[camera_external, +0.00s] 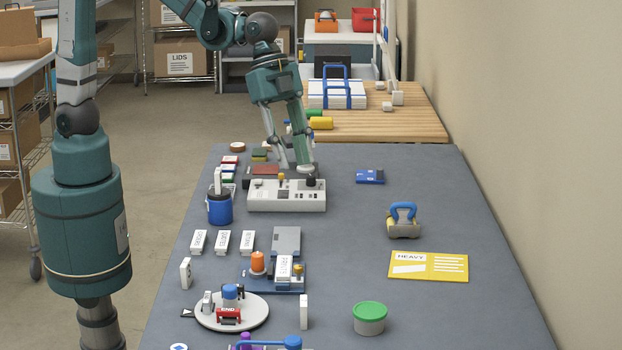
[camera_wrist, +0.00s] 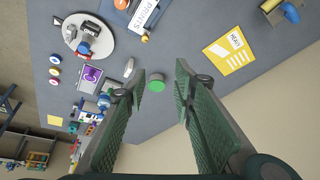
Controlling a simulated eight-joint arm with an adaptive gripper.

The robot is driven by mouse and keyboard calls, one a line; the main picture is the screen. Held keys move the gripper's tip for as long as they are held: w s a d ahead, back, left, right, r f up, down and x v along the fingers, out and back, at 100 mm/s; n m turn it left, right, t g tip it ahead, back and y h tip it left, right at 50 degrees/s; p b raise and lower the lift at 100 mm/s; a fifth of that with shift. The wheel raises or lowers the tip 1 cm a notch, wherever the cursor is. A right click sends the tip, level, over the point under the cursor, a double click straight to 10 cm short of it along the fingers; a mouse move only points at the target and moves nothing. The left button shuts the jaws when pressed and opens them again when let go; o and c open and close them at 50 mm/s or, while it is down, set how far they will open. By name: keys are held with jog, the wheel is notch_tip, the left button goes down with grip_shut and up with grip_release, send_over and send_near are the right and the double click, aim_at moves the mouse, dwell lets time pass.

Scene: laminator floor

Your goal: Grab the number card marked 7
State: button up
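I cannot make out a number card marked 7 in either view; any small markings are too small to read. My gripper (camera_external: 291,166) is low over the back part of the grey table, at a white control box with buttons (camera_external: 287,196). In the wrist view my gripper (camera_wrist: 161,74) is open, its two green fingers wide apart with nothing held between them. A green-lidded tub (camera_wrist: 156,85) shows beyond the gap between the fingertips. Several small white labelled blocks, such as one at the left (camera_external: 198,242), stand on the table.
A round white turntable (camera_external: 256,318) holds small items. The grey table (camera_external: 350,235) is clear centre right.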

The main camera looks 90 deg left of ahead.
jog(key=w+d+f+m+g, duration=0.1)
jog(key=w+d+f+m, duration=0.2)
jog(key=d+f, duration=0.6)
jog(key=m+g+b, duration=0.2)
jog(key=m, duration=0.1)
send_near(304, 300)
jog(key=shift+s+d+f+h, duration=0.1)
jog(key=shift+d+f+h, duration=0.05)
jog(key=shift+f, duration=0.45)
jog(key=shift+s+d+f+h, duration=0.1)
jog(key=shift+d+f+h, duration=0.1)
jog(key=shift+f, duration=0.4)
jog(key=shift+x, duration=1.25)
jog(key=shift+f, duration=0.1)
jog(key=shift+x, duration=2.5)
jog(key=shift+w+a, duration=0.1)
jog(key=shift+w, duration=0.05)
jog(key=shift+c, duration=0.4)
grip_shut()
